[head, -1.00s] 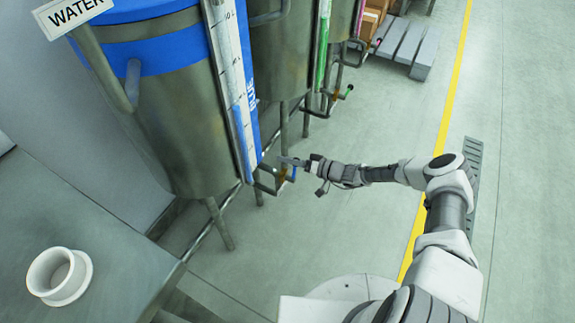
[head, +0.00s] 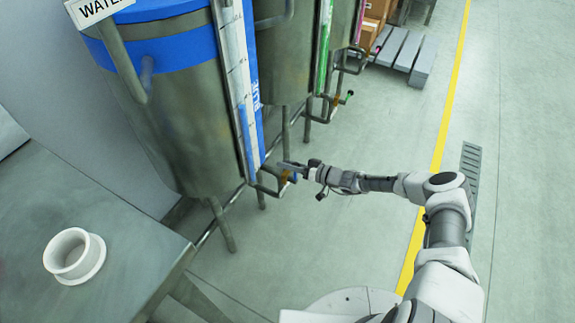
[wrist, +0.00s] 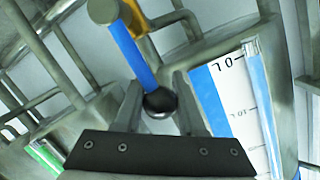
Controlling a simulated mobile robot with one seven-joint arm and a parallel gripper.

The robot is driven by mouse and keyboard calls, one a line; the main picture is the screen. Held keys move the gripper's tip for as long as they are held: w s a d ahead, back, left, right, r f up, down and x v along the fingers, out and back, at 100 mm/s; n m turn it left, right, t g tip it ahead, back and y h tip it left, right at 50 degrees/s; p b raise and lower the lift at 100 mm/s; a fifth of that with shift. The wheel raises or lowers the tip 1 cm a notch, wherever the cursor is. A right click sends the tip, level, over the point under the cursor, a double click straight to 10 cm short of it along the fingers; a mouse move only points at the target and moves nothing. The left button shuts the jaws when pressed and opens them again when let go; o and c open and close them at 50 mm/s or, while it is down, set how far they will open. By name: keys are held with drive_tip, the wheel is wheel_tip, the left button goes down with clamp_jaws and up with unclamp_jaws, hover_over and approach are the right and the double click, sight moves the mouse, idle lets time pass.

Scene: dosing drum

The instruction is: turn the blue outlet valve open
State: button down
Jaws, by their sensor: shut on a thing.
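The blue outlet valve handle (head: 293,178) is at the bottom outlet of the nearest tank, beside a brass-coloured valve body (head: 284,178). In the wrist view the handle is a straight blue lever (wrist: 136,55) with a dark ball knob (wrist: 160,103) at its near end. My gripper (head: 288,167) is at this valve. In the wrist view its two fingers (wrist: 160,95) stand on either side of the knob end and are shut on the handle. The yellow valve body (wrist: 133,14) shows beyond the lever, partly cut off. The exact turn angle is hard to tell.
The steel tank with a blue band (head: 180,52) and a level scale (head: 240,85) rises beside the valve. Pipes (head: 268,190) and legs stand close by. A green-marked tank valve (head: 337,100) is further back. Open floor (head: 375,130) lies to the right.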

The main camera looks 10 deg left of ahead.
drive_tip(key=shift+s, duration=0.1)
drive_tip(key=c, duration=0.5)
unclamp_jaws()
drive_tip(key=p+v, duration=0.4)
drive_tip(key=v, duration=1.3)
drive_tip(key=shift+d, duration=0.2)
drive_tip(key=shift+r, duration=0.1)
